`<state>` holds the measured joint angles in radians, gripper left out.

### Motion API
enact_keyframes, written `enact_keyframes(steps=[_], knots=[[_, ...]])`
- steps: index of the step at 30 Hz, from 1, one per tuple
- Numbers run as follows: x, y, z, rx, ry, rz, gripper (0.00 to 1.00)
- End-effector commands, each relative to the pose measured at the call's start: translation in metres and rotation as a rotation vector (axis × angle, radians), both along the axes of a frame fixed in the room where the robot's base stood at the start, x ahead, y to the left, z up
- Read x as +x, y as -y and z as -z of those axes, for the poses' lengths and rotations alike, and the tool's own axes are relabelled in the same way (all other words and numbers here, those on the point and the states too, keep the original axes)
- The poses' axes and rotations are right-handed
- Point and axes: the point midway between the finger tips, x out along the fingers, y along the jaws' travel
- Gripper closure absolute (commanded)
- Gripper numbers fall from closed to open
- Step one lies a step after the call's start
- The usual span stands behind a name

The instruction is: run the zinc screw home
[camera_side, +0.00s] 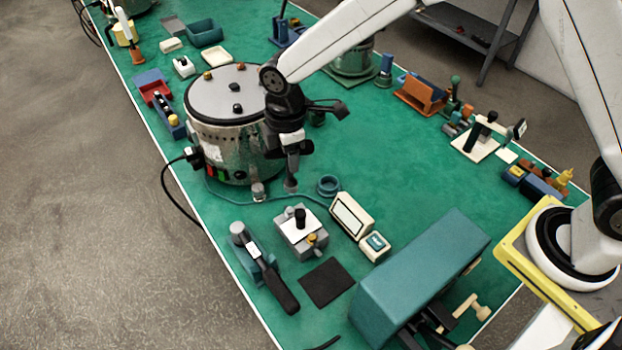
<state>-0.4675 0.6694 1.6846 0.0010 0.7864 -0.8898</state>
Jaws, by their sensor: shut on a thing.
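My gripper (291,163) points down at the right front side of a round metal drum (228,146) with a grey lid. It is shut on a small grey piece (291,185), which shows below the fingers. The piece is too small to tell for sure that it is the zinc screw, and whether its lower end touches the drum's base or the green bench is unclear. A pale silver knob (258,190) stands just left of it at the drum's foot. My wrist hides the drum's right edge.
The green bench (410,170) is clear to the right of the drum. A blue ring (328,185), a cream display box (351,216) and a grey block fixture (301,232) stand close in front. A large teal box (420,278) stands at the front right. A cable runs along the bench.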

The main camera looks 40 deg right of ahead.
Motion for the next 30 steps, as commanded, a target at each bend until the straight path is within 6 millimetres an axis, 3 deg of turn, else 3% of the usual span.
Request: enact_keyframes(steps=[19, 30], knots=[[0.002, -0.007, 0.0, 0.001, 0.0, -0.018, 1.0], [0.002, -0.007, 0.017, -0.001, -0.001, -0.019, 1.0]])
